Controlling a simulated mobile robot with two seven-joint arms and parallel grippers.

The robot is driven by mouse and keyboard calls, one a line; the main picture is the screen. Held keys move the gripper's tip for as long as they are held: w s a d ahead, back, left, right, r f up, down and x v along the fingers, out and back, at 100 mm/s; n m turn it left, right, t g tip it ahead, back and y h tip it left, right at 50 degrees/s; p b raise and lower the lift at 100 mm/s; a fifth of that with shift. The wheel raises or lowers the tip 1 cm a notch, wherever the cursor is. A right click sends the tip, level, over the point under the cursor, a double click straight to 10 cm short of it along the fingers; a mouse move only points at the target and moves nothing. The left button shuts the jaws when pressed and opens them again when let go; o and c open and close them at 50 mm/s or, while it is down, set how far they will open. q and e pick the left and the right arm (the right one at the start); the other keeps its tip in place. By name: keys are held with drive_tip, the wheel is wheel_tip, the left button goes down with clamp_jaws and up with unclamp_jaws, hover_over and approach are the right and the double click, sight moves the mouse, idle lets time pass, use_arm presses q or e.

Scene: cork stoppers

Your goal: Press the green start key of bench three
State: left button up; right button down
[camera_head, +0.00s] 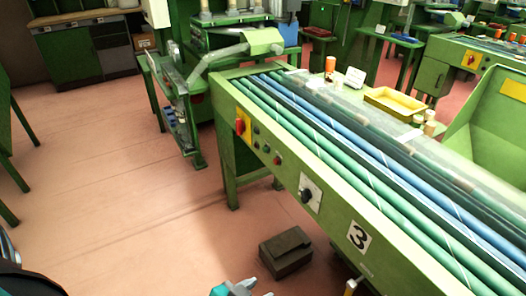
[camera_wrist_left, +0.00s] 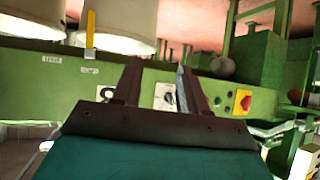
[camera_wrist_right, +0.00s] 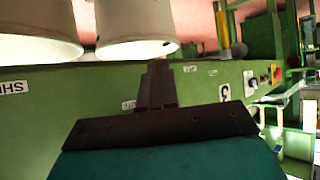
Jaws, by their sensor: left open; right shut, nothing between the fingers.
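Bench three (camera_head: 410,265) is a long green bench with a "3" plate (camera_head: 359,237) on its front. Small round buttons (camera_head: 266,148) sit between a red switch on a yellow plate (camera_head: 240,125) and a black knob on a white plate (camera_head: 308,195). One is red (camera_head: 277,160); a dark one looks green (camera_head: 256,143), too small to be sure. My left gripper (camera_wrist_left: 157,82) is open and empty, with the knob plate behind its fingers and the yellow plate to their right. My right gripper (camera_wrist_right: 157,78) is shut and empty, pointing at a green panel, left of the "3" plate (camera_wrist_right: 224,92).
A dark block (camera_head: 286,252) lies on the floor by the bench.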

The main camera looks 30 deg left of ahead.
use_arm(q)
clamp_jaws()
drive_tip(key=shift+s, duration=0.1)
idle(1.4)
